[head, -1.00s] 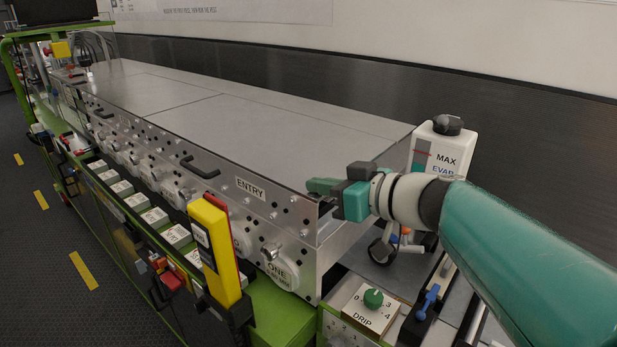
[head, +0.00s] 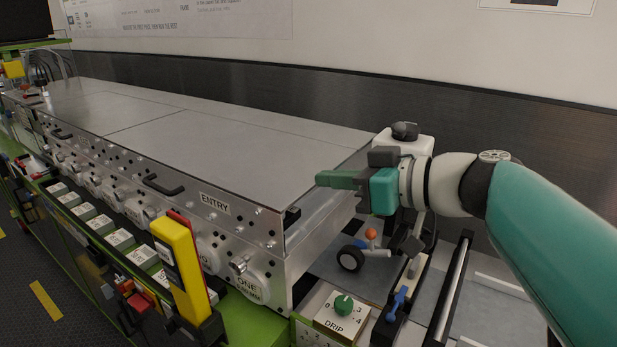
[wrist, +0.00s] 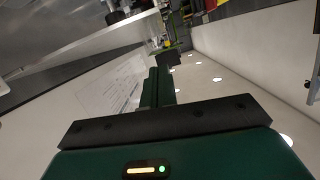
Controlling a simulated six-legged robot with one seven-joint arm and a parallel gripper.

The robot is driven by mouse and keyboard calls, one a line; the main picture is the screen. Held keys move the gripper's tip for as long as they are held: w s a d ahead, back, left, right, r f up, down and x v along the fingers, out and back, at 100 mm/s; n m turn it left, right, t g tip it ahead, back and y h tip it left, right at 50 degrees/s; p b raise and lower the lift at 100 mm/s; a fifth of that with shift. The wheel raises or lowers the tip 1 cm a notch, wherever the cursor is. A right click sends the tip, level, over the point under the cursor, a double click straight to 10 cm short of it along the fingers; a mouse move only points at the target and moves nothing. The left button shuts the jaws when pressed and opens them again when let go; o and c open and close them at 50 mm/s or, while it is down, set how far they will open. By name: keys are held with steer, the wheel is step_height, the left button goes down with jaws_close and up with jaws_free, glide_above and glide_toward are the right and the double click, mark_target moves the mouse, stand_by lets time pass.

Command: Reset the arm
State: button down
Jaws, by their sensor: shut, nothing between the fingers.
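My gripper (head: 330,179) is in the head view, right of centre, at the end of my teal and white arm. Its green fingers are shut with nothing between them and point left, over the right end of the long metal machine (head: 200,140). In the wrist view, the shut fingers (wrist: 157,88) point up the picture, towards the far part of the room. Part of a white bottle behind my gripper (head: 418,140) is hidden by it.
A green DRIP knob (head: 343,304), a blue lever (head: 397,303) and a small wheeled part (head: 351,258) are below my gripper. A yellow box (head: 180,268) stands at the machine's front, near an ENTRY label (head: 215,203). The metal top is clear.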

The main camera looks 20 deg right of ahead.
steer(key=s+a+f+m+g+h, duration=0.3)
steer(key=f+h, duration=0.1)
steer(key=f, duration=0.6)
steer(key=s+a+f+m+g+h, duration=0.2)
steer(key=s+a+f+g+h, duration=0.1)
steer(key=f, duration=0.7)
steer(key=shift+s+a+m+g+h, duration=0.4)
steer(key=shift+s+h, duration=0.3)
steer(key=shift+h, duration=0.2)
steer(key=shift+f, duration=0.1)
